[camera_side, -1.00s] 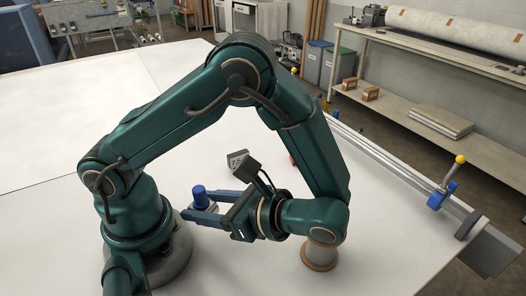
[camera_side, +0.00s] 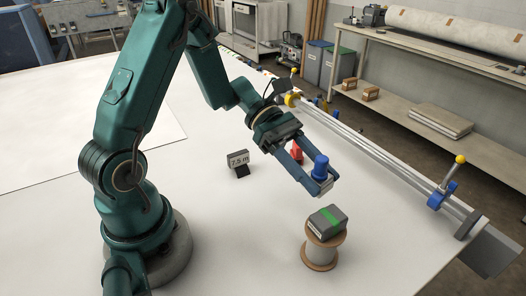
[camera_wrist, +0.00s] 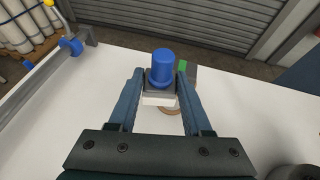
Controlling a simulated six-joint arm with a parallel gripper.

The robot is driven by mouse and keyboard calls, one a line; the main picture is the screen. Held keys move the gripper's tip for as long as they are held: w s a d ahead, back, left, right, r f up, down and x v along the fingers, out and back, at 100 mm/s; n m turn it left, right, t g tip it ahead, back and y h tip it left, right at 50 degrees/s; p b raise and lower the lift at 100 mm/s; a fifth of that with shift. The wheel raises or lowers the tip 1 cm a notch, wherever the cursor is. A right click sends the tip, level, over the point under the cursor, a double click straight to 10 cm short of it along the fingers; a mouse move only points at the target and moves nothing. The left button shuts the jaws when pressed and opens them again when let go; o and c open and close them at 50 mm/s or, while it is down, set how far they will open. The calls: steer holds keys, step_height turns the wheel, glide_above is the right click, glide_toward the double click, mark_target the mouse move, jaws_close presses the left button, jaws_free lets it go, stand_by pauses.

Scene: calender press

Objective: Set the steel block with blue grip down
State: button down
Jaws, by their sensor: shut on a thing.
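The steel block with blue grip (camera_side: 321,172) is held between the fingers of my gripper (camera_side: 312,180), up off the white table. In the wrist view the blue grip (camera_wrist: 162,68) stands up between the two fingers, with its grey steel base (camera_wrist: 160,91) squeezed between the fingertips (camera_wrist: 159,92). In the side view the block hangs behind and above a wooden spool (camera_side: 320,252). A grey block with a green band (camera_side: 327,220) rests on top of the spool.
A metal rail (camera_side: 375,150) with blue and yellow clamps runs along the table's right edge. The white table (camera_side: 230,230) is clear at the front centre.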

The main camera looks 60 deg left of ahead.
mark_target(291, 197)
steer(key=a+f+n+t+y, duration=0.1)
steer(key=a+f+n+t, duration=0.1)
steer(key=w+a+f+n+t+y, duration=0.1)
steer(key=a+f+n+t, duration=0.1)
steer(key=a, duration=0.1)
steer(key=a+f+n+t+y, duration=0.1)
steer(key=a+f+n+t, duration=0.1)
steer(key=shift+w+a+f+t+y, duration=0.2)
steer(key=shift+w+a+t+y, duration=0.05)
steer(key=shift+a+t+y, duration=0.05)
steer(key=shift+a+f+n, duration=0.15)
steer(key=shift+f+n, duration=0.15)
steer(key=shift+f, duration=1.25)
steer(key=shift+f, duration=0.55)
steer(key=shift+c, duration=1.7)
jaws_free()
